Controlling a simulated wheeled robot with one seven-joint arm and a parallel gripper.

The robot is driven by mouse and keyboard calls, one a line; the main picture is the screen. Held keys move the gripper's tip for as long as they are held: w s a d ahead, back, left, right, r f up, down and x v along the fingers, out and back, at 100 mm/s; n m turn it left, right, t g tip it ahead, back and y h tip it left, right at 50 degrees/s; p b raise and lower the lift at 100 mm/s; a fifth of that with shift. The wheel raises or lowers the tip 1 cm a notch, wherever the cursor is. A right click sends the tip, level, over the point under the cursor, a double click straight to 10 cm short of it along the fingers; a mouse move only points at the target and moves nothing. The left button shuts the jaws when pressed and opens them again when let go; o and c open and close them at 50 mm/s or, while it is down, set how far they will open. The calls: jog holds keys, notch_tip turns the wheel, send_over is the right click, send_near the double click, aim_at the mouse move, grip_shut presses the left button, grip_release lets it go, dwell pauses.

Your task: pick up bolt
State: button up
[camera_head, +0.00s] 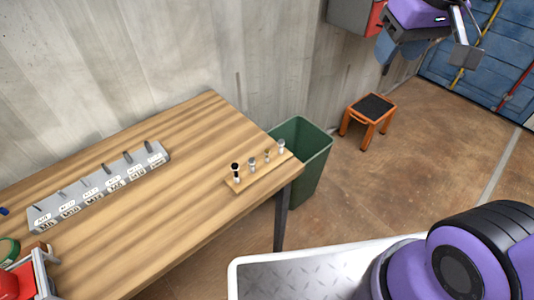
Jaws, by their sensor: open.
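Several small bolts stand upright on a thin wooden strip (258,174) near the right end of the wooden table. The one at the left end is a bolt with a dark head (235,168); the others, such as the bolt at the right end (281,147), look light metallic. They are too small for me to tell their sizes. My gripper (425,64) is at the top right of the view, high up and far to the right of the bolts. It is open, with nothing seen between its fingers.
A grey rack (100,186) with labelled slots and dark pins lies along the wooden table (180,220). A red tool (20,282) and green roll (8,250) sit at the left front. A green bin (309,160) and orange stool (368,120) stand beyond the table.

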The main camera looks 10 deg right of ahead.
jog(key=w+a+f+n+g, duration=0.2)
jog(key=w+a+f, duration=0.6)
jog(key=a, duration=0.1)
jog(key=n+g, duration=0.2)
jog(key=n, duration=0.1)
send_over(267, 151)
notch_tip(267, 151, down, 14)
notch_tip(267, 151, down, 10)
jog(key=shift+w+f, duration=0.1)
jog(key=shift+f, duration=0.1)
grip_shut()
